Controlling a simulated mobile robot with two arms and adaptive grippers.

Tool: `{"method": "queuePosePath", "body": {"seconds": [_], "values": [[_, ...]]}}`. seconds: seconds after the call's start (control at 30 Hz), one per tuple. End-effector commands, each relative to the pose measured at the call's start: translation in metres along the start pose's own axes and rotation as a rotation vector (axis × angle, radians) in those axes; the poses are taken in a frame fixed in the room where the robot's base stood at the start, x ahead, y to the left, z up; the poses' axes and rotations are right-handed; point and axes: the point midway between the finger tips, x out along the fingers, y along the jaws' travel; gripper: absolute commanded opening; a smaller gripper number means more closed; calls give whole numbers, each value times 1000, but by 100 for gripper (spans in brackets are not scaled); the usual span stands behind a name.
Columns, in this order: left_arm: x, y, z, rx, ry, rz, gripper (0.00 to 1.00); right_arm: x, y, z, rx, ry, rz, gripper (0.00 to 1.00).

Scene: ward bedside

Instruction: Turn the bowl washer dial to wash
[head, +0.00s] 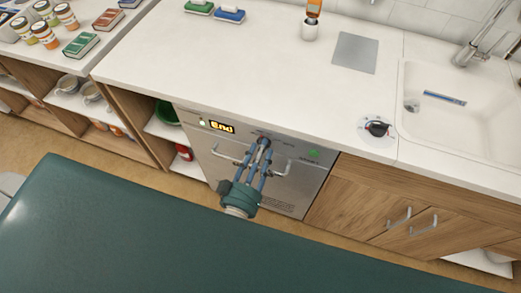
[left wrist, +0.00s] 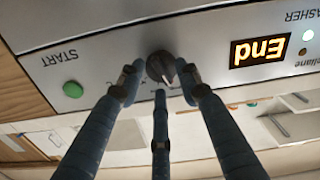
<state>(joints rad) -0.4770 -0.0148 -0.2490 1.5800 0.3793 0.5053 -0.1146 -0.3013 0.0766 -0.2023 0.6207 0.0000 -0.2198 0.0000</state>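The bowl washer (head: 285,195) is a steel front under the white counter, with a lit display (head: 222,127) reading "End". In the left wrist view the display (left wrist: 260,50) appears upside down. The dark round dial (left wrist: 160,67) is on its panel; its marks are too small to read. My left gripper (head: 264,147) is in front of the panel at the dial. In the left wrist view its fingers (left wrist: 161,80) are spread around the dial, with a small gap on the left side; contact on the right is unclear. My right gripper is in no view.
A green start button (left wrist: 72,90) is on the same panel. Two bar handles stick out from the washer front. A dark green padded surface (head: 130,230) fills the foreground.

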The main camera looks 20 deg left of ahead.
Motion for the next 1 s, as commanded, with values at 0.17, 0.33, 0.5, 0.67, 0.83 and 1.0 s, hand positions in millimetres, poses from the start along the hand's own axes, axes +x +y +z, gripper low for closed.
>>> {"method": "queuePosePath", "body": {"seconds": [0.17,0.33,0.5,0.67,0.83,1.0], "values": [[1,0,0,0,0,0,34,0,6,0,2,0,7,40],[1,0,0,0,0,0,16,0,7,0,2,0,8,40],[1,0,0,0,0,0,0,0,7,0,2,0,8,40],[1,0,0,6,1,0,0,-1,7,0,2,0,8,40],[1,0,-1,48,1,-1,0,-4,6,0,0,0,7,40],[1,1,-1,144,1,-1,0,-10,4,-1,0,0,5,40]]}}
